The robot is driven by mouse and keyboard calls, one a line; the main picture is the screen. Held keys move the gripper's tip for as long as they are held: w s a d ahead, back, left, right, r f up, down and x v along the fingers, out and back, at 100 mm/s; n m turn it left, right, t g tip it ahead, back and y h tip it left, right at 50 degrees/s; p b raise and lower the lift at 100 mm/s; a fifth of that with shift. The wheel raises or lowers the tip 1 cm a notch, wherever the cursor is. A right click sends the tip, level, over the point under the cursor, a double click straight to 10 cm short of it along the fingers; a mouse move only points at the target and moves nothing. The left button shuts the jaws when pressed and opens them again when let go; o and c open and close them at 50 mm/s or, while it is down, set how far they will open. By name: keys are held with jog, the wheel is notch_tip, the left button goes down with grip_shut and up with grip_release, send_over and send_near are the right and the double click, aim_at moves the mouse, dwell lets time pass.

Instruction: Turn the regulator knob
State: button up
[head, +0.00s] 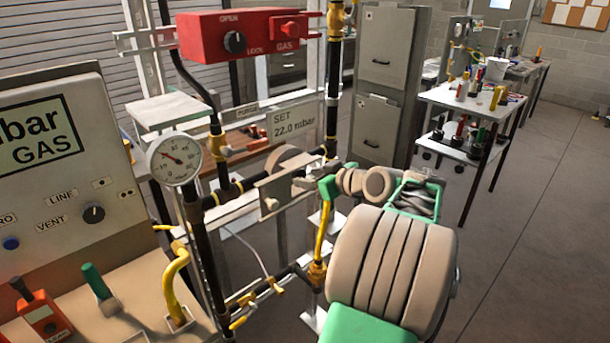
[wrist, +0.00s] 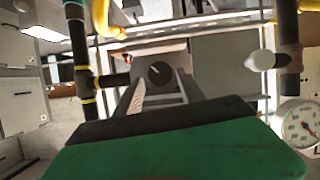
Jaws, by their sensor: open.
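The regulator knob (wrist: 158,72) is a dark grey round knob with a light pointer line on a pale plate, seen in the wrist view. My gripper (wrist: 158,92) is open, its two fingers spread to the left and right below the knob in that picture. The knob appears centred in the gap; I cannot tell whether either finger touches it. In the head view, my gripper (head: 300,186) is at the pale plate (head: 285,180) on the pipe frame, and the fingers are small and partly hidden there. A sign above reads SET 22.0 mbar (head: 294,124).
A round pressure gauge (head: 174,159) stands left of the plate. Dark pipes and a yellow pipe (head: 320,240) run close to my gripper. A red gas box (head: 240,35) is above. A sloped control panel (head: 60,160) is at left. Open floor (head: 540,220) lies at right.

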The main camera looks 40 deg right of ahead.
aim_at(302, 176)
jog(key=x, duration=0.3)
jog(key=shift+w+f, duration=0.15)
jog(key=shift+w, duration=0.1)
grip_shut()
jog(key=shift+d, duration=0.2)
jog(key=shift+p, duration=0.3)
